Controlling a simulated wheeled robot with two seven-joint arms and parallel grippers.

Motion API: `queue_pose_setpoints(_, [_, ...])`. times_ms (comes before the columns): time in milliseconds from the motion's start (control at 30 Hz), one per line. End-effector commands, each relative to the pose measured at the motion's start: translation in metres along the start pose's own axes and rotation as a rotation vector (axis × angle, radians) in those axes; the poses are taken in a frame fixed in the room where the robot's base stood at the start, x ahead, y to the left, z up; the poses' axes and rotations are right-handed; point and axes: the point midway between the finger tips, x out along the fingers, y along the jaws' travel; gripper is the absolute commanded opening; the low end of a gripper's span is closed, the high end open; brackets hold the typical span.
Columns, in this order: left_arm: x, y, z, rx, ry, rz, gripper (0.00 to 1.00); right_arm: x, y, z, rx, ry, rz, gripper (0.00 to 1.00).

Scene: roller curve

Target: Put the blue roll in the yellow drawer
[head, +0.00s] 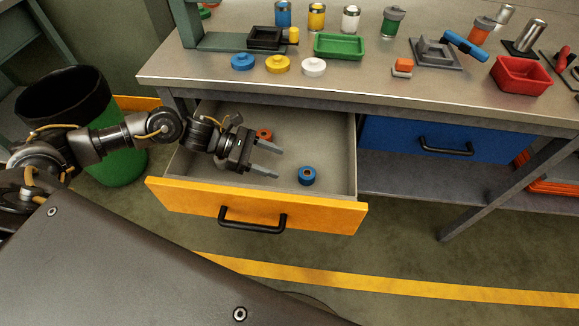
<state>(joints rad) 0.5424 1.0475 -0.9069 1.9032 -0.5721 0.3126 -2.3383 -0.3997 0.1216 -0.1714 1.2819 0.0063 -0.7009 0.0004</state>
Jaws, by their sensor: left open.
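The yellow drawer (190,204) is pulled open below the workbench. The blue roll (307,176), a small ring with a brown centre, lies on the drawer floor toward its right front. An orange roll (264,134) lies farther back in the same drawer. My left gripper (272,160) is open over the drawer, its fingers pointing right. It appears empty, with the blue roll apart from it, to the right of its fingertips. My right gripper does not show.
The workbench top (380,86) holds several jars, lids, a green tray (339,46) and a red bin (521,76). A closed blue drawer (440,139) is right of the yellow one. A green bin (119,146) stands at left. Floor in front is clear.

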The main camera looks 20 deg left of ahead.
Motion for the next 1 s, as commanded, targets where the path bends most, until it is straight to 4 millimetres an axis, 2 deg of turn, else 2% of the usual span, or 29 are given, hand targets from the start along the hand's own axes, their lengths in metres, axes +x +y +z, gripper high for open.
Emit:
queue_pose_setpoints(100, [-0.022,0.000,-0.002,0.000,0.003,0.001,0.60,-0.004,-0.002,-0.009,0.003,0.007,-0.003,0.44])
queue_pose_setpoints(300, [-0.042,-0.001,-0.001,-0.001,0.001,-0.001,0.60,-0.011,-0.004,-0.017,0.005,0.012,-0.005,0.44])
queue_pose_setpoints(900, [-0.046,-0.001,0.001,0.000,0.000,-0.001,0.60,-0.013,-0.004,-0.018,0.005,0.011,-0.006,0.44])
queue_pose_setpoints(1000, [-0.049,0.000,0.007,0.000,0.000,-0.001,0.60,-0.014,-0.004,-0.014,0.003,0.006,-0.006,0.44])
